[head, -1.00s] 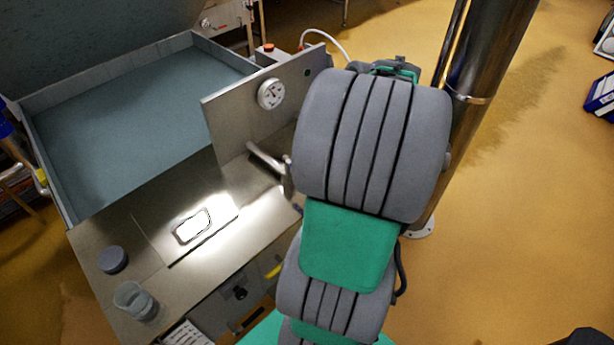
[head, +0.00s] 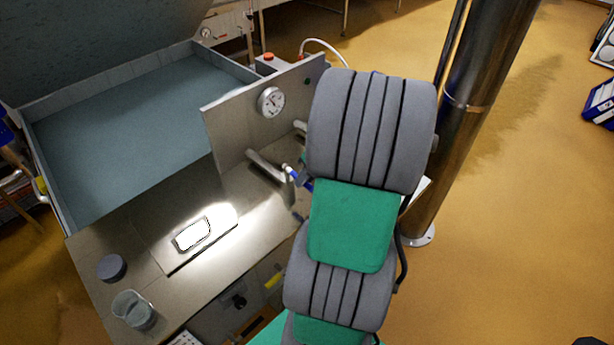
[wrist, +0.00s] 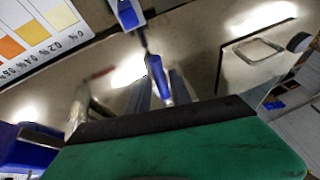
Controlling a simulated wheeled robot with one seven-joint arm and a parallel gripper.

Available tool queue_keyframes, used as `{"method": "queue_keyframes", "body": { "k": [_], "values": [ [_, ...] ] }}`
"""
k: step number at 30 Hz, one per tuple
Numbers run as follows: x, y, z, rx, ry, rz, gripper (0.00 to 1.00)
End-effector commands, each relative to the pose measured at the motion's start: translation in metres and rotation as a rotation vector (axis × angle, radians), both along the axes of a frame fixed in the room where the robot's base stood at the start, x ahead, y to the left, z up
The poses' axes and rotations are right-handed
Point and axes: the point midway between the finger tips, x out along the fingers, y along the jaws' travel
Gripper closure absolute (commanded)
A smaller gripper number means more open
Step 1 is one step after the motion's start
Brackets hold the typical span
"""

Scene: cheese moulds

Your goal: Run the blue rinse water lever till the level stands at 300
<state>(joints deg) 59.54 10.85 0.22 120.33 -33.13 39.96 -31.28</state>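The blue lever (wrist: 155,76) shows in the wrist view, its blue handle hanging between the two grey fingers of my gripper (wrist: 160,92). The fingers stand apart on either side of it; I cannot tell whether they touch it. In the head view blue parts of the lever (head: 306,185) show beside my arm, which hides my gripper. A steel spout (head: 265,166) sticks out from the upright panel near it. A clear beaker (head: 128,304) stands at the counter's front left corner. Its markings and level are too small to read.
A round dial (head: 271,102) sits on the steel panel (head: 230,125). A large grey basin (head: 120,125) lies behind the counter. A dark round pot (head: 112,268) and a bright plate (head: 193,234) are on the counter. A steel column (head: 470,130) stands right of my arm.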

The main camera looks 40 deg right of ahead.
Motion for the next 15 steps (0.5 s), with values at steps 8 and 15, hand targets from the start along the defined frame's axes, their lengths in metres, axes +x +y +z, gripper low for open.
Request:
{"method": "queue_keyframes", "body": {
  "k": [8, 15],
  "values": [
    [0.0000, 0.0001, 0.0002, 0.000, 0.000, 0.000, 0.97],
    [0.0001, 0.0000, 0.0004, 0.000, 0.000, 0.000, 1.00]
  ]
}}
